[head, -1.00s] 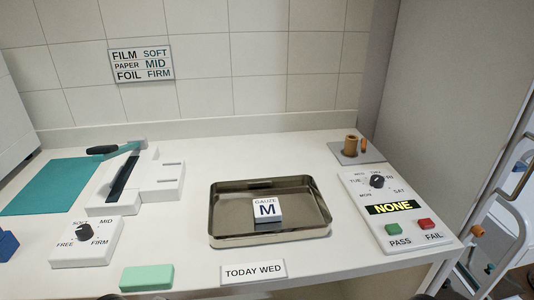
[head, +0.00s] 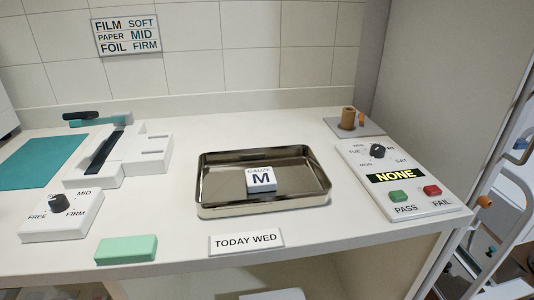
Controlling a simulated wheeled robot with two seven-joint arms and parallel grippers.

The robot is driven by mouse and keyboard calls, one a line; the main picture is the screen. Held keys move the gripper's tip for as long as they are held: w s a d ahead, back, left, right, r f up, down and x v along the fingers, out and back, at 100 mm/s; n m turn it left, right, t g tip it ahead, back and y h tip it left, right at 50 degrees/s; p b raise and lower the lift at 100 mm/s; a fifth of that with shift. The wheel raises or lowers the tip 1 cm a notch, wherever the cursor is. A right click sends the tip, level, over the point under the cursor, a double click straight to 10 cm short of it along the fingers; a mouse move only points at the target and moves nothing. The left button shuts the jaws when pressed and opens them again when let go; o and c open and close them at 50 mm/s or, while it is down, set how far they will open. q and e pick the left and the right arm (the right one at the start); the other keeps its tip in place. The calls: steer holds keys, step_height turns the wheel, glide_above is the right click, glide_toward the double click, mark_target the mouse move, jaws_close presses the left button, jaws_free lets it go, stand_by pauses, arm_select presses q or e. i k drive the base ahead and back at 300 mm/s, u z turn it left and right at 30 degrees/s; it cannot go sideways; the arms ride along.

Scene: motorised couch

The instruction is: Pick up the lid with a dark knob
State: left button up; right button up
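I see no separate lid that I can make out. Two dark knobs show in the head view. One dark knob (head: 58,202) sits on a white block (head: 60,218) marked FREE, MID and FIRM at the front left of the counter. The other dark knob (head: 377,151) sits on a white panel (head: 425,205) at the right, among day names. Neither of my grippers is in view.
A white device with a lever (head: 125,160), a teal mat (head: 40,160) and a green block (head: 126,249) are at left. A brown cylinder (head: 348,118) stands back right. Counter space behind the tray is clear.

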mark_target(454, 281)
steer(key=u, duration=3.1)
steer(key=k, duration=0.95)
